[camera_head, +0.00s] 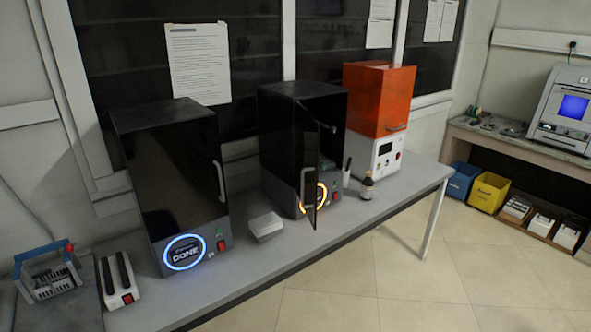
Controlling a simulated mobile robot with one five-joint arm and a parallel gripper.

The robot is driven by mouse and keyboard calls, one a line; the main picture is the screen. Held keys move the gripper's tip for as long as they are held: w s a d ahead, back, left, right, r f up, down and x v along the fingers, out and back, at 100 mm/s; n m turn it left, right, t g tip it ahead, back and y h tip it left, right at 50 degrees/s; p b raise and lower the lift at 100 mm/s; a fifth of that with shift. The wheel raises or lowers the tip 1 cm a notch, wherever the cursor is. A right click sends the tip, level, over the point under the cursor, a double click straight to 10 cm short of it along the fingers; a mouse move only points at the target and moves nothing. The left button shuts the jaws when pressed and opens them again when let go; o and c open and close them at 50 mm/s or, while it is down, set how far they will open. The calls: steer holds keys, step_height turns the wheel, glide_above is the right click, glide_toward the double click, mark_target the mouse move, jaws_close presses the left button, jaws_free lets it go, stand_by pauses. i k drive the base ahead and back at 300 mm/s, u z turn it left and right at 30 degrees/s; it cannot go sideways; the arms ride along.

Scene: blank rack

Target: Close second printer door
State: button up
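The second printer (283,130) is the black box in the middle of the bench, with an orange-lit ring (321,195) low on its front. Its dark door (325,168) stands open, swung out from the front and seen nearly edge-on. A pale handle (304,186) shows by the door, and the door's lower end partly covers the lit ring. The inside of the printer is too dark to make out. My gripper is not in view.
The first printer (172,165), at left, has its door shut and a blue ring reading DONE. A small white box (266,226) sits between the printers. A brown bottle (367,187) and an orange-topped machine (378,100) stand right. The floor (440,275) in front is clear.

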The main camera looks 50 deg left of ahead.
mark_target(308, 128)
steer(key=u, duration=1.8)
steer(key=i, duration=1.05)
steer(key=u, duration=1.35)
steer(key=k, duration=0.9)
steer(key=u, duration=0.75)
steer(key=i, duration=0.8)
steer(key=z, duration=0.05)
